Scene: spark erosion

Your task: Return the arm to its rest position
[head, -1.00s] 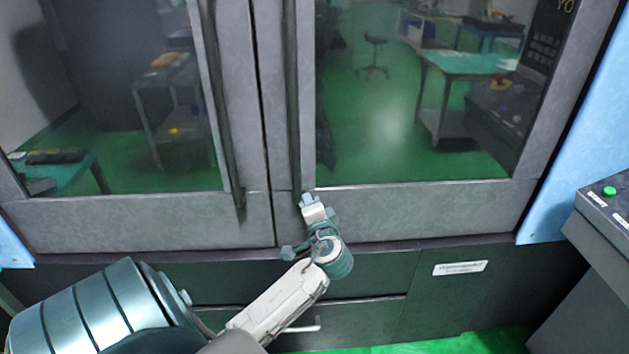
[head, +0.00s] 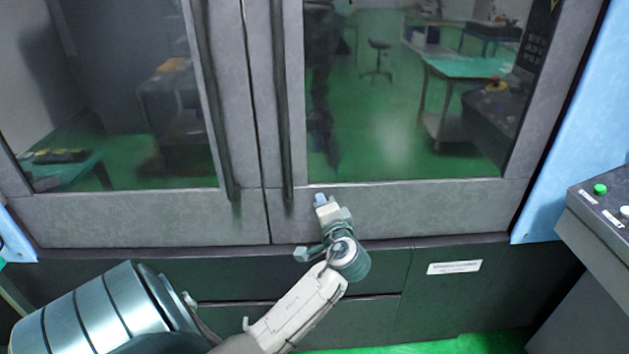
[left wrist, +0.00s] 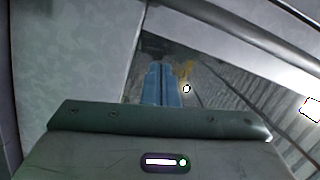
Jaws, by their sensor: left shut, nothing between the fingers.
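My left gripper (head: 320,200) is in front of the lower frame of the machine's right door (head: 400,205), to the right of the two vertical door handles. In the left wrist view its blue fingers (left wrist: 161,86) lie side by side, shut with nothing between them. My left arm (head: 300,305) reaches in from the lower left. My right gripper is in neither view.
The two glazed doors are closed, with long dark handles (head: 281,110) near the middle seam. Dark green cabinet panels (head: 372,265) lie below. A grey control console (head: 600,215) with a green button stands at the right. Green floor shows at the bottom.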

